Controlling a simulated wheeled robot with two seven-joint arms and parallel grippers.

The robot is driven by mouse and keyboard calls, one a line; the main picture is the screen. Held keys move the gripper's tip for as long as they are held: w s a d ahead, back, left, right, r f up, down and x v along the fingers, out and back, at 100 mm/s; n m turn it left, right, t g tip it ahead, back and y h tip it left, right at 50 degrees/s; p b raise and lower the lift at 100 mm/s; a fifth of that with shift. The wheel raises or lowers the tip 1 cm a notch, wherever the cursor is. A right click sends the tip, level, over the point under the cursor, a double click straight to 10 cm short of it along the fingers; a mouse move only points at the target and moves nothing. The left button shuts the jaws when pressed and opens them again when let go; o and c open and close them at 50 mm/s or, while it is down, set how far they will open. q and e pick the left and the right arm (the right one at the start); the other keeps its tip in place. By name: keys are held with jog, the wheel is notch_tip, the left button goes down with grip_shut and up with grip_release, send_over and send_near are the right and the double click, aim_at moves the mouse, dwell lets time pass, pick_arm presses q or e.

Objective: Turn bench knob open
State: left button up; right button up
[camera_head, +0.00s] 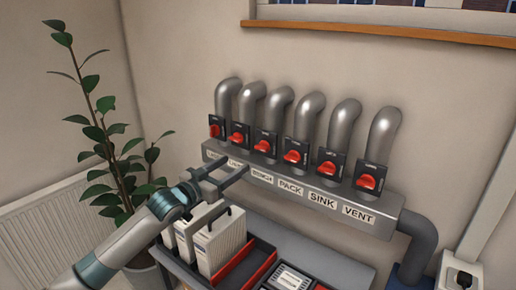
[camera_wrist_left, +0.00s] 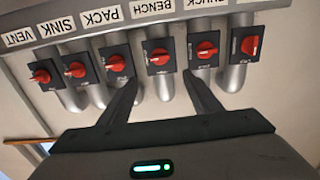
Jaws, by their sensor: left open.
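The bench knob (camera_head: 263,144) is a red handle on a black plate, third from the left in the row on the grey manifold in the head view. Its handle lies roughly crosswise. The BENCH label (camera_head: 262,175) is below it. In the left wrist view, which is upside down, the bench knob (camera_wrist_left: 160,57) appears between and beyond the fingertips. My left gripper (camera_head: 236,166) is open and empty in front of the manifold, apart from the knob. Its two fingers (camera_wrist_left: 160,80) are spread in the wrist view. My right gripper is not in view.
Several similar red knobs flank it, including the pack knob (camera_head: 292,156) and the chuck knob (camera_wrist_left: 205,50). Grey pipes (camera_head: 311,112) rise above them. White cases (camera_head: 222,240) in a tray stand below my gripper. A potted plant (camera_head: 115,150) is at left.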

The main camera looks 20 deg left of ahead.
aim_at(260, 148)
pick_arm(q)
jog(key=p+x, duration=0.3)
jog(key=x, duration=0.9)
jog(key=shift+p, duration=0.35)
jog(key=shift+x, duration=1)
jog(key=shift+f, duration=0.1)
jog(key=shift+c, duration=0.4)
jog(key=c, duration=1)
